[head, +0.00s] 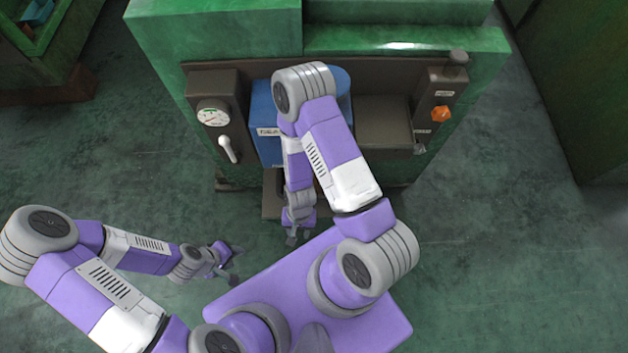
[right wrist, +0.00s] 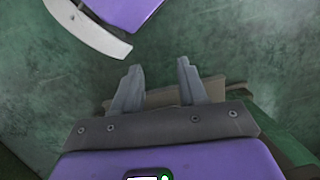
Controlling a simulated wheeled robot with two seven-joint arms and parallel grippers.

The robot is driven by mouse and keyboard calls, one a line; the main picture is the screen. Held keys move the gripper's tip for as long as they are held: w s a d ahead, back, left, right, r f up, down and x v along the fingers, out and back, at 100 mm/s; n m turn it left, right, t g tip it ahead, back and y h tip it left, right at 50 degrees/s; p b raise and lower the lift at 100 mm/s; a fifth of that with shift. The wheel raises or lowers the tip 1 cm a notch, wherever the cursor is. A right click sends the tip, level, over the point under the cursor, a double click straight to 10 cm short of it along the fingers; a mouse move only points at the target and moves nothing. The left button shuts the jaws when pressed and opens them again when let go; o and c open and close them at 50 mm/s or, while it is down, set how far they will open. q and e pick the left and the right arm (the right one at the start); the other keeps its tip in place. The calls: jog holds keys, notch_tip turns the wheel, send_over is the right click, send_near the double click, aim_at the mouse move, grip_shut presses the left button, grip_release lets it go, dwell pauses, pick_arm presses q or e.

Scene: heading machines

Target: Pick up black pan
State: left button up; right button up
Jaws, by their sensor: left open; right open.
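No plainly black pan can be made out. A dark grey-brown tray-like part (head: 271,207) sits low at the front of the green machine in the head view, partly hidden by my right arm; I cannot tell whether it is the pan. My right gripper (head: 293,238) points down just in front of that part, open and empty. In the right wrist view, the gripper (right wrist: 160,68) has its two fingers apart, with a brownish flat edge (right wrist: 158,97) behind them. My left gripper (head: 236,265) is open and empty over the floor at left.
The green machine (head: 215,35) stands ahead, with a gauge (head: 212,117), a blue box (head: 266,122), an orange knob (head: 441,114) and a dark box (head: 385,125) on its front. Another green machine (head: 35,60) is at upper left. The green floor (head: 500,260) is clear at right.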

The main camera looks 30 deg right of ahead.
notch_tip(320, 180, down, 4)
jog(key=d+m+g+h+b, duration=0.1)
jog(key=d+m+h, duration=0.2)
jog(key=m, duration=0.2)
jog(key=w+f+m+t+h+b, duration=0.2)
jog(key=w+m+h+b, duration=0.15)
jog(key=w+m, duration=0.75)
jog(key=shift+m, duration=0.7)
jog(key=b+x, duration=0.1)
jog(key=x, duration=0.2)
jog(key=d+b+x, duration=0.1)
jog(key=x, duration=0.3)
jog(key=shift+s, duration=0.2)
jog(key=shift+r, duration=0.1)
grip_shut()
